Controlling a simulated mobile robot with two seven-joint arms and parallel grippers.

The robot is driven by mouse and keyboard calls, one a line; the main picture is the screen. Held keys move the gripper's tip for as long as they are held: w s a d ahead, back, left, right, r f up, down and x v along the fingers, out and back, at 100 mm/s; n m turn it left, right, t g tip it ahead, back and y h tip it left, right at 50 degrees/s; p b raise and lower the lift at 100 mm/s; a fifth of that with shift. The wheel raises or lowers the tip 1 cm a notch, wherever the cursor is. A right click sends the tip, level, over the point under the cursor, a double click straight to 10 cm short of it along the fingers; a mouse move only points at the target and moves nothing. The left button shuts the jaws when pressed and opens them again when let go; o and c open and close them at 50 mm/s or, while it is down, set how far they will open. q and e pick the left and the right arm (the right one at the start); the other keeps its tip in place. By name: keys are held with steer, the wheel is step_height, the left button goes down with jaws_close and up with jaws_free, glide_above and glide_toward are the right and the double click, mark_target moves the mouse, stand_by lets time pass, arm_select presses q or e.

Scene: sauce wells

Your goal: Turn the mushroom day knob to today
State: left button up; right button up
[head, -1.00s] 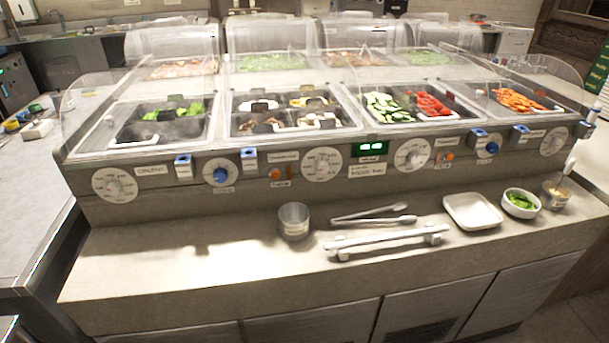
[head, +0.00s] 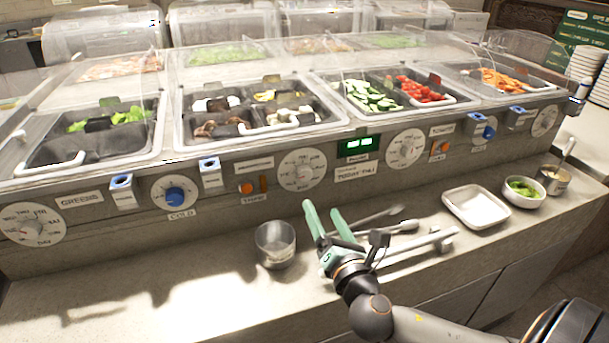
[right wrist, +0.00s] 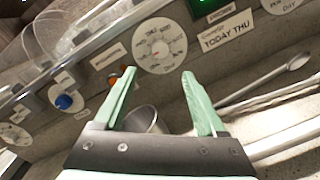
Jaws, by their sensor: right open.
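The mushroom day knob is a round white dial with a small red mark (head: 302,169), on the front panel right of a label that seems to read MUSHROOMS (head: 253,165). In the right wrist view the dial (right wrist: 160,46) lies beyond the gap between my fingertips. Its exact setting is too small to read surely. A sign reading TODAY THU (head: 355,173) sits right of it, also in the right wrist view (right wrist: 228,33). My right gripper (head: 322,207), with green fingers, is open and empty, below and in front of the dial, apart from it. My left gripper is out of view.
A metal cup (head: 275,244) stands left of my right gripper. Tongs (head: 380,222) and a bar handle (head: 418,246) are close on its right. Similar dials (head: 405,148) and a blue knob (head: 174,196) line the panel. A white tray (head: 475,207) is farther right.

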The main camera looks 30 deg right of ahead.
mark_target(306, 177)
steer(key=x, duration=1.1)
steer(key=shift+w+d, duration=0.1)
steer(key=shift+w, duration=0.25)
steer(key=shift+c, duration=0.3)
jaws_close()
